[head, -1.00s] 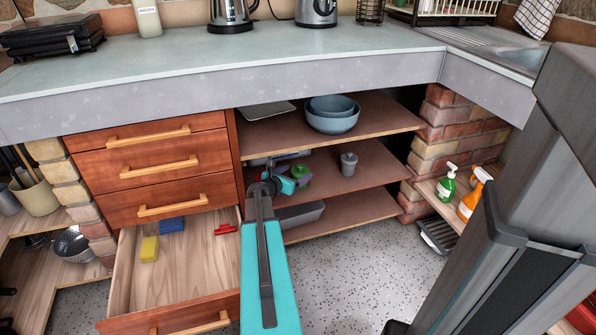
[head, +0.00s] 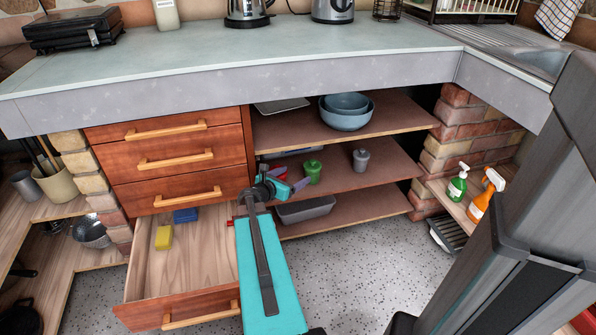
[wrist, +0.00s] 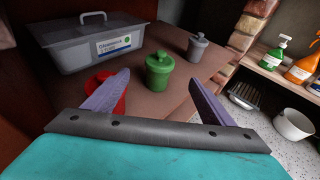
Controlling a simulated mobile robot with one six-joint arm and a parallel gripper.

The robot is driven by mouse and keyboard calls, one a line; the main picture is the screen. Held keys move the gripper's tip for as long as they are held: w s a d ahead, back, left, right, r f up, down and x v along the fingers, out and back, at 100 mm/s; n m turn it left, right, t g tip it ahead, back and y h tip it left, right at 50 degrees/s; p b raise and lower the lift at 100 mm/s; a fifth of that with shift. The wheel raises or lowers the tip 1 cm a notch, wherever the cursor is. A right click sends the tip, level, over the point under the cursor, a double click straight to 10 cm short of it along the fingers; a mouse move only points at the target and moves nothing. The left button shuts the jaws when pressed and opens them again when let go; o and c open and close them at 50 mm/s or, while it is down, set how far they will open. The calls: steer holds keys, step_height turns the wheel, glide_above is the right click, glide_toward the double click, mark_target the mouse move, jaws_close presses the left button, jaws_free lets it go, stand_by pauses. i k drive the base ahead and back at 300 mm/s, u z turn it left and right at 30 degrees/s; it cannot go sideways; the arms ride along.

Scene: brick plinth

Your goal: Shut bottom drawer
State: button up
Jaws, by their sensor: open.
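The bottom drawer (head: 185,309) is pulled out of the wooden drawer unit, with its inside showing. Its front carries a light wooden handle (head: 200,318). A yellow sponge (head: 164,237) and a blue block (head: 185,215) lie in it near the back. A small red item inside is mostly hidden behind my arm. My gripper (head: 288,184) is to the right of the drawer, in front of the open shelves and away from the handle. In the wrist view my gripper (wrist: 158,82) has its purple fingers apart, with nothing held between them.
Three upper drawers are shut. The shelves hold a green pot (head: 313,171), a grey pot (head: 361,160), a red item (wrist: 103,92) beside my left finger, and a lidded grey box (wrist: 100,45). Bare floor (head: 365,265) lies right of the drawer.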

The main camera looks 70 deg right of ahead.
mark_target(195, 281)
steer(key=z, duration=0.05)
steer(key=k, duration=1)
steer(key=u, duration=0.05)
